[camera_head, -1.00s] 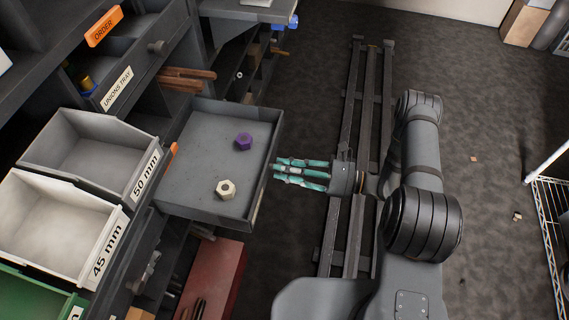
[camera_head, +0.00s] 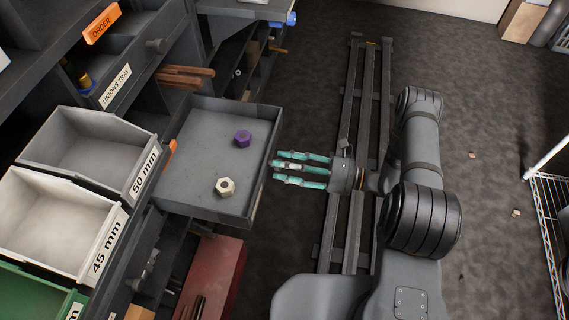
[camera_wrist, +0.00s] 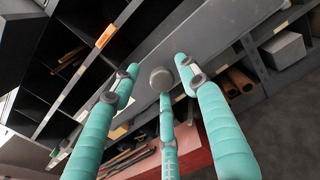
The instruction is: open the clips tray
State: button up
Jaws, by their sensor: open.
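A grey tray (camera_head: 192,150) stands pulled out from the shelving in the head view, with a purple nut (camera_head: 243,138) and a cream nut (camera_head: 225,187) on its floor. Its label does not show, so I cannot tell whether it is the clips tray. My gripper (camera_head: 276,168), with three teal fingers, is open and empty just right of the tray's front. In the wrist view, a round grey knob (camera_wrist: 161,79) on a grey front panel (camera_wrist: 215,35) appears between my spread fingertips. I cannot tell whether any finger touches it.
A tray labelled UNIONS TRAY (camera_head: 125,70) is above left. A red box (camera_head: 213,275) lies below. Floor rails (camera_head: 355,110) run behind my gripper; a wire rack (camera_head: 550,215) is at right.

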jog(key=s+d, duration=0.2)
jog(key=d, duration=0.9)
jog(key=shift+d, duration=0.3)
jog(key=a, duration=0.4)
jog(key=w+a, duration=0.1)
jog(key=a, duration=0.3)
jog(key=w+a, duration=0.1)
jog(key=a, duration=0.4)
jog(key=shift+w, duration=0.15)
jog(key=shift+d, duration=0.15)
